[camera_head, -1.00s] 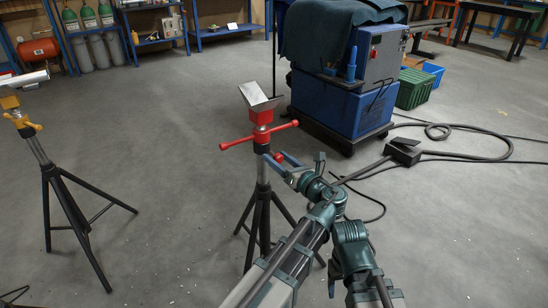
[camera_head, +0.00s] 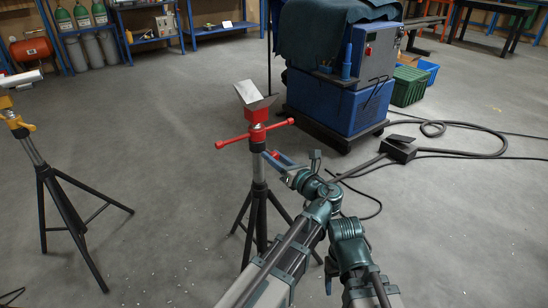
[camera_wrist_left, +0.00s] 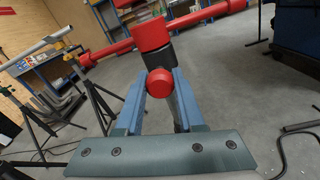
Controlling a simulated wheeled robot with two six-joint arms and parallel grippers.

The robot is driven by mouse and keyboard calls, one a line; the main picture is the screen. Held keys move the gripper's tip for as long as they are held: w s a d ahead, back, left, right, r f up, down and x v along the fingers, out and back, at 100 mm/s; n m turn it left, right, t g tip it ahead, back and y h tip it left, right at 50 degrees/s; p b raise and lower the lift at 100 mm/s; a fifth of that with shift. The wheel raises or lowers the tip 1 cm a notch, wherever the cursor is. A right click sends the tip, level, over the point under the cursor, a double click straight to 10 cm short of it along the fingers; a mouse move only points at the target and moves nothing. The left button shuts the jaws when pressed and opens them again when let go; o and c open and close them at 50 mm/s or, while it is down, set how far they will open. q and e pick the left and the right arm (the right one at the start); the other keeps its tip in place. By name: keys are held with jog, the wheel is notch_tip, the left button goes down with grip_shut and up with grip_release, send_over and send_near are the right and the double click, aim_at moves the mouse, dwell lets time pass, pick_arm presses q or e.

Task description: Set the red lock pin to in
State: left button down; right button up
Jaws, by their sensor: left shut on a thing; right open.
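The red lock pin shows in the left wrist view as a round red knob (camera_wrist_left: 160,82) on the near side of the red collar of a pipe stand. My left gripper (camera_wrist_left: 161,86) is shut on this knob, with one blue finger on each side of it. In the head view my left gripper (camera_head: 271,157) is at the stand's collar (camera_head: 257,132), just below the red cross handle (camera_head: 231,141). How far the pin sits in the collar is hidden.
The stand has a grey V-head (camera_head: 252,95) and black tripod legs (camera_head: 258,222). A second stand with a yellow collar (camera_head: 18,122) is at the left. A blue machine (camera_head: 338,103) stands behind, and a foot pedal (camera_head: 398,149) with cable lies at the right.

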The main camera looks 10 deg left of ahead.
pick_arm(q)
jog(key=shift+w, duration=0.1)
dwell(0.7)
jog(key=x, duration=0.2)
jog(key=shift+w+a, duration=0.2)
jog(key=shift+a, duration=0.1)
jog(key=c, duration=0.9)
grip_release()
jog(key=o, duration=0.4)
